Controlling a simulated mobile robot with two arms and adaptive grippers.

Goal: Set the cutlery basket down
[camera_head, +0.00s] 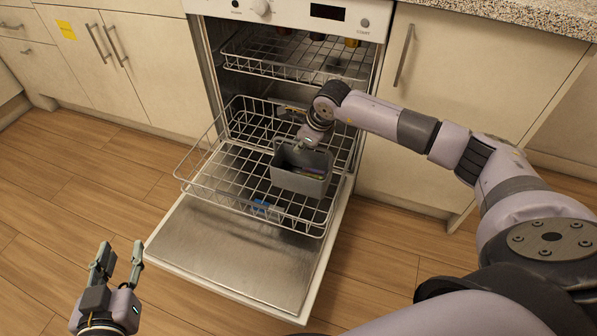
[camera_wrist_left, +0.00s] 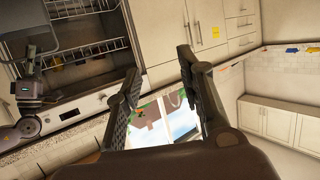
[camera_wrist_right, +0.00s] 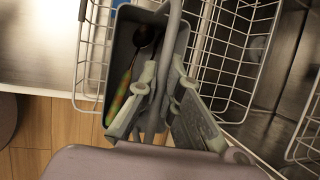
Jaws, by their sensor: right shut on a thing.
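The grey cutlery basket (camera_head: 301,181) is at the lower pulled-out rack (camera_head: 240,172) of the dishwasher, over its front right part. I cannot tell whether it rests on the wires. In the right wrist view the basket (camera_wrist_right: 120,60) holds a dark spoon and a green and orange handle (camera_wrist_right: 120,97). My right gripper (camera_head: 303,146) is shut on the basket's handle, also seen in the right wrist view (camera_wrist_right: 172,92). My left gripper (camera_head: 118,262) is open and empty, above the floor left of the open door; it also shows in the left wrist view (camera_wrist_left: 160,80).
The dishwasher door (camera_head: 240,250) is folded down flat under the lower rack. The upper rack (camera_head: 295,58) sits inside the machine. A blue item (camera_head: 264,207) shows by the lower rack's front. Cabinets (camera_head: 130,68) flank the machine. The wooden floor (camera_head: 60,200) at left is clear.

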